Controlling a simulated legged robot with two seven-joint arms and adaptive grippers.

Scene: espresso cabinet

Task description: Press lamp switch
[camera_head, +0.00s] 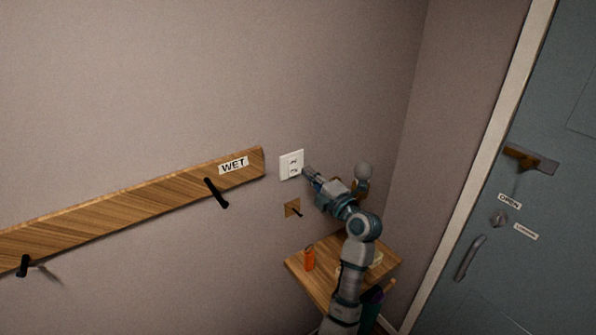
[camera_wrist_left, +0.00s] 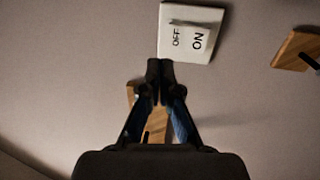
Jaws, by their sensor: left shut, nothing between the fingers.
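The lamp switch (camera_head: 291,165) is a white square plate on the wall, right of the wooden rail's end. In the left wrist view the switch (camera_wrist_left: 190,32) shows the words OFF and ON. My left gripper (camera_head: 307,172) is shut and empty. In the head view its tips are close to the right edge of the switch plate. In the left wrist view the shut fingertips (camera_wrist_left: 160,66) point at the lower left edge of the plate. I cannot tell whether they touch it. My right gripper is not in view.
A wooden rail (camera_head: 120,205) with black hooks and a WET label runs along the wall. A small wooden hook plate (camera_head: 292,208) sits below the switch. A wooden shelf (camera_head: 318,279) carries an orange item (camera_head: 309,259). A grey-blue door (camera_head: 540,215) is at right.

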